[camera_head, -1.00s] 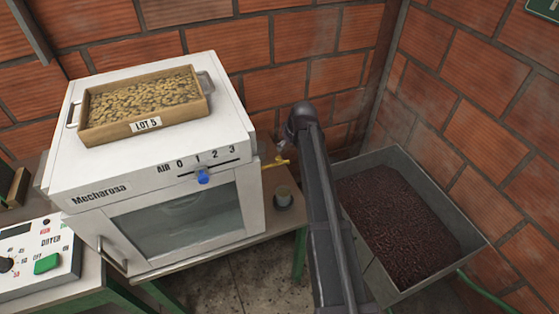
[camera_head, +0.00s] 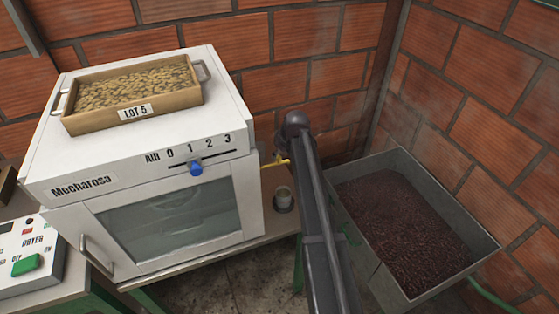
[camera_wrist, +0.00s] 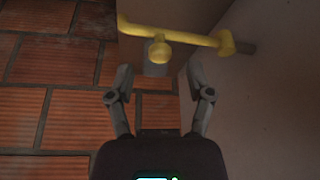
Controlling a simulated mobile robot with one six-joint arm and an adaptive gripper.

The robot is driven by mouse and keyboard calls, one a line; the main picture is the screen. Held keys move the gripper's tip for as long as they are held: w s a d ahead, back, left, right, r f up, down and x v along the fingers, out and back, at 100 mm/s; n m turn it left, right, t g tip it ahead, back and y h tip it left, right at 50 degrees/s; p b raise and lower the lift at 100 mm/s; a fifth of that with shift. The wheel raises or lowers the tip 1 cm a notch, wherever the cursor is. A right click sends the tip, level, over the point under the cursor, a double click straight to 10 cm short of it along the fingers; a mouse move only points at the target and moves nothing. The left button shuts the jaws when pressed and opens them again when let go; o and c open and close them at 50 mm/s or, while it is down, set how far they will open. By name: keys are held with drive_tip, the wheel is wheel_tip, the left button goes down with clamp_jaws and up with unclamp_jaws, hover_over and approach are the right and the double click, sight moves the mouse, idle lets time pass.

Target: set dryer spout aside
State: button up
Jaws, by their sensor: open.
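I cannot make out the gripper in the head view. A small grey cup (camera_head: 283,197) stands on the table below the spout.
A wooden tray labelled LOT 5 (camera_head: 135,112) sits on the dryer. A blue slider knob (camera_head: 196,168) is on its front. A dryer control box (camera_head: 28,246) is at lower left. A grey bin (camera_head: 483,246) of dark red cherries stands right. Brick walls close the back and right.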

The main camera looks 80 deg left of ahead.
drive_tip(key=shift+b+x, duration=0.75)
drive_tip(key=shift+x, duration=0.4)
clamp_jaws()
